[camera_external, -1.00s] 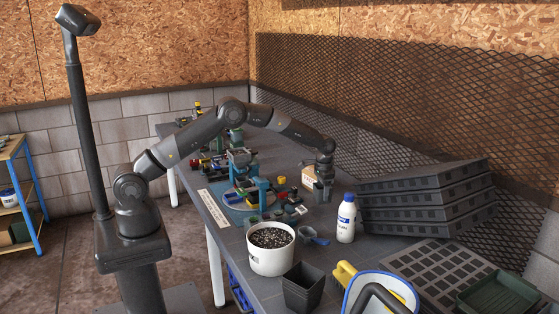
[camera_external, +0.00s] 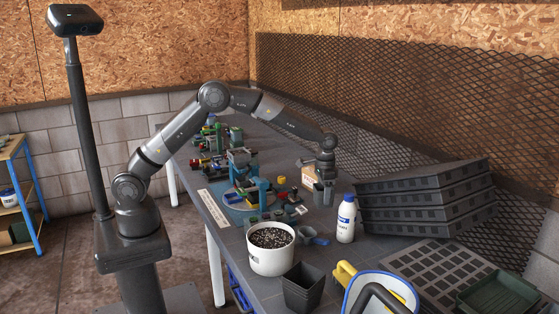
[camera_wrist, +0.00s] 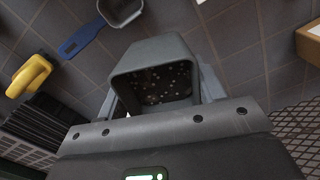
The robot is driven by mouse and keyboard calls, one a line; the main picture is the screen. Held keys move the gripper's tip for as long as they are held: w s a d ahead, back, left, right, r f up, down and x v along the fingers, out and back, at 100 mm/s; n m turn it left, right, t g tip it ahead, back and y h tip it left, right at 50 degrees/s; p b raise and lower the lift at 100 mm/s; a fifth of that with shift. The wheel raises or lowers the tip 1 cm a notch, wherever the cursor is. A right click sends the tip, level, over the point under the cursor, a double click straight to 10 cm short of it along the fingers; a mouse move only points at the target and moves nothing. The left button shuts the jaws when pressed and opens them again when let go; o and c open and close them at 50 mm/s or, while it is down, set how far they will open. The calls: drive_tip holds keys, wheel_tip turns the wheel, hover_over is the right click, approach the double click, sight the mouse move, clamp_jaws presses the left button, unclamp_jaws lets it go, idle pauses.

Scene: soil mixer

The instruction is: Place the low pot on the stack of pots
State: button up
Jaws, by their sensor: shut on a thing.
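My gripper (camera_external: 322,182) is over the far part of the bench, beside the small box. In the wrist view my gripper (camera_wrist: 155,100) is shut on a grey square pot (camera_wrist: 150,52). Its mouth faces the camera, and dark, white-speckled soil shows inside. The held pot also shows small in the external view (camera_external: 318,196), partly hidden by the gripper; I cannot tell there whether it touches the bench. A dark square pot stack (camera_external: 303,289) stands at the bench's near edge, well in front of my gripper. How many pots it holds is unclear.
A white bucket of speckled soil (camera_external: 271,258) stands by the pot stack. A white bottle (camera_external: 346,219), a blue scoop (camera_external: 313,237) and a yellow-handled tool (camera_external: 344,272) are nearby. Stacked black trays (camera_external: 425,213) fill the right. A small box (camera_external: 311,177) is beside my gripper.

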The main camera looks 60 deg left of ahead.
drive_tip(key=s+d+r+m, duration=0.3)
drive_tip(key=s+d, duration=0.6)
drive_tip(key=d, duration=0.2)
drive_tip(key=s+d+r+m, duration=0.2)
drive_tip(key=s+d+r, duration=0.1)
drive_tip(key=s+d, duration=0.6)
drive_tip(key=s+d+r+m, duration=0.2)
drive_tip(key=s+d, duration=0.4)
drive_tip(key=s, duration=0.3)
drive_tip(key=s+d+r+m, duration=0.3)
drive_tip(key=s+d, duration=0.2)
drive_tip(key=s, duration=0.5)
hover_over(304, 275)
wheel_tip(304, 275, down, 7)
drive_tip(key=shift+r, duration=0.1)
drive_tip(key=shift+f, duration=2)
drive_tip(key=shift+f, duration=0.1)
drive_tip(key=o, duration=1)
